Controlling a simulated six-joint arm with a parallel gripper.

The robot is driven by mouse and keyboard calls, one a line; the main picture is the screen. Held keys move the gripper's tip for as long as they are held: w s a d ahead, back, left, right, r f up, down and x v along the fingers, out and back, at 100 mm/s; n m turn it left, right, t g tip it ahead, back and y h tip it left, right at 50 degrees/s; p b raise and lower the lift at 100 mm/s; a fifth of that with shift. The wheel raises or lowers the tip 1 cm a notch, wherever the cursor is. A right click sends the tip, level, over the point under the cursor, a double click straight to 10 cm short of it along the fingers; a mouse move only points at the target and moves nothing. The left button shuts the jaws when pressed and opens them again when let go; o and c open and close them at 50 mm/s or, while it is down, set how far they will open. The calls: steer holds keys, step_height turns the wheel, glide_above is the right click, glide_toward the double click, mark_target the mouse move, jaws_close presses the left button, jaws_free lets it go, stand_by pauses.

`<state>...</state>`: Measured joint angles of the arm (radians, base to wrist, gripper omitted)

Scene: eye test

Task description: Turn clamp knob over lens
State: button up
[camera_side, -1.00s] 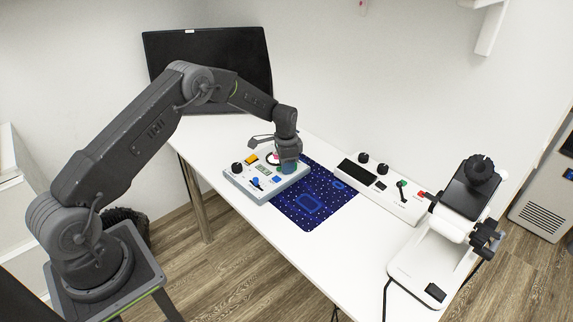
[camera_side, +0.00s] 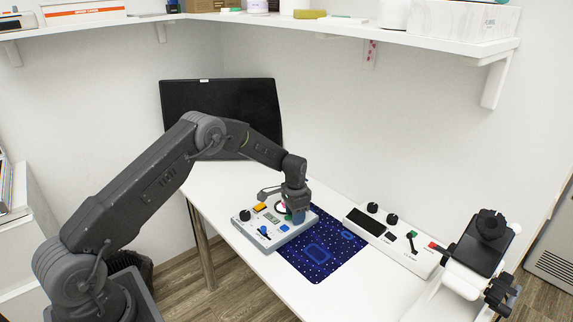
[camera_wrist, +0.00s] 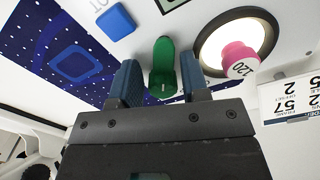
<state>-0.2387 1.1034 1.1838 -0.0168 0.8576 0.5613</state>
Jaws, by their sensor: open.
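A white stand (camera_side: 430,296) at the right has a large black ribbed knob (camera_side: 491,224) on a black tilted plate (camera_side: 474,255), and another black knob (camera_side: 499,291) low on its side. I cannot tell which of these is the clamp knob, and no lens shows clearly. My gripper (camera_side: 296,211) is over the far right part of a grey-white control box (camera_side: 283,243), far left of the stand. In the wrist view my gripper (camera_wrist: 159,74) is open, its blue fingers on either side of a green lever (camera_wrist: 163,62); contact cannot be told.
A pink cylinder marked 120 (camera_wrist: 239,60) stands on a lit, dark-rimmed disc (camera_wrist: 211,48) right of the fingers. A blue patterned mat (camera_side: 338,250) and a white panel (camera_side: 360,225) with knobs lie between box and stand. A monitor (camera_side: 222,115) stands behind.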

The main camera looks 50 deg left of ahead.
steer(key=n, duration=0.3)
steer(key=shift+d+n, duration=0.3)
steer(key=shift+d, duration=0.05)
step_height(320, 180, up, 14)
steer(key=s+d+r+t, duration=0.1)
steer(key=s+d+r, duration=0.2)
steer(key=s+r, duration=0.2)
steer(key=s+d+r+t, duration=0.1)
steer(key=s+d+r, duration=0.2)
steer(key=r, duration=0.6)
steer(key=shift+s+r, duration=0.2)
steer(key=shift+s, duration=0.75)
